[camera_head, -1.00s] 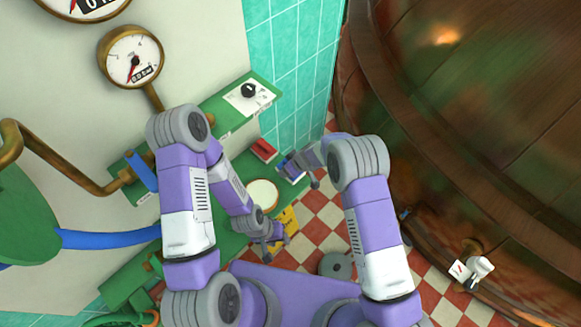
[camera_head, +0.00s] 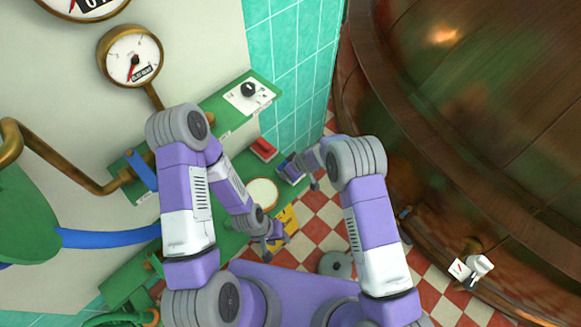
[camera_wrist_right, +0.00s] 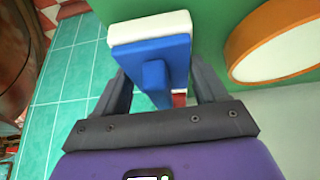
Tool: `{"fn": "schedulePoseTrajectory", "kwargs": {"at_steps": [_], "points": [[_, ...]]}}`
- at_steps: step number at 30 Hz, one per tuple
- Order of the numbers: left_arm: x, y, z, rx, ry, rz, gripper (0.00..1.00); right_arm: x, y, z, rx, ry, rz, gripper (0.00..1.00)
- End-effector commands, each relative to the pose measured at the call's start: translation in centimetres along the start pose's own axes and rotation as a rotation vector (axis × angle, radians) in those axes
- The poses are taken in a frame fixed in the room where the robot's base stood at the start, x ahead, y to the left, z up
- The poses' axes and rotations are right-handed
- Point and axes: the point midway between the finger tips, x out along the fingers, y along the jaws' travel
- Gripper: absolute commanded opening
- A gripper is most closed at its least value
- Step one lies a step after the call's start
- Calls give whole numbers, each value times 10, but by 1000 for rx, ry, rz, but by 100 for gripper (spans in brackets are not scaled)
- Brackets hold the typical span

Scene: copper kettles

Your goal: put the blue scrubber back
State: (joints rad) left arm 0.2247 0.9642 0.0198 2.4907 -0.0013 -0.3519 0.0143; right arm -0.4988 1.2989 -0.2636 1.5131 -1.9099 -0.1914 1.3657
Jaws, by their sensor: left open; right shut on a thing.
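The blue scrubber (camera_wrist_right: 152,62) has a blue body with a raised blue grip and a white pad on its far side. My right gripper (camera_wrist_right: 160,84) is shut on it, with one dark finger on each side, as the right wrist view shows. In the head view my right gripper (camera_head: 301,170) is over the right end of the green bench, and the scrubber is small and mostly hidden there. My left gripper (camera_head: 275,241) is open and empty near the bench's front edge, beside a yellow sign.
A red block (camera_head: 263,149) lies on the green bench left of my right gripper. A round pale disc with an orange rim (camera_head: 262,193) is close by, also in the right wrist view (camera_wrist_right: 278,42). Teal tiled wall (camera_head: 290,70) stands behind; a large copper kettle (camera_head: 480,110) fills the right.

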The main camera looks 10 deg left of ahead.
Motion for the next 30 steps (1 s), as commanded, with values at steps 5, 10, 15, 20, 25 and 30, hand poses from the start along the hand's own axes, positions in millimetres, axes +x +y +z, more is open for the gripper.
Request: {"fn": "schedulePoseTrajectory", "kwargs": {"at_steps": [5,10,15,20,25,30], "points": [[0,0,0,0,0,0,43,1,0,0,0,0,0,38],[1,0,0,0,0,0,43,2,0,1,1,0,0,38],[1,0,0,0,0,0,43,6,0,3,-1,-1,0,38],[1,0,0,0,0,0,43,7,0,4,1,0,0,79],[1,0,0,0,0,0,43,7,0,4,0,0,0,100],[1,0,0,0,0,0,43,7,0,4,0,-1,0,100]]}}
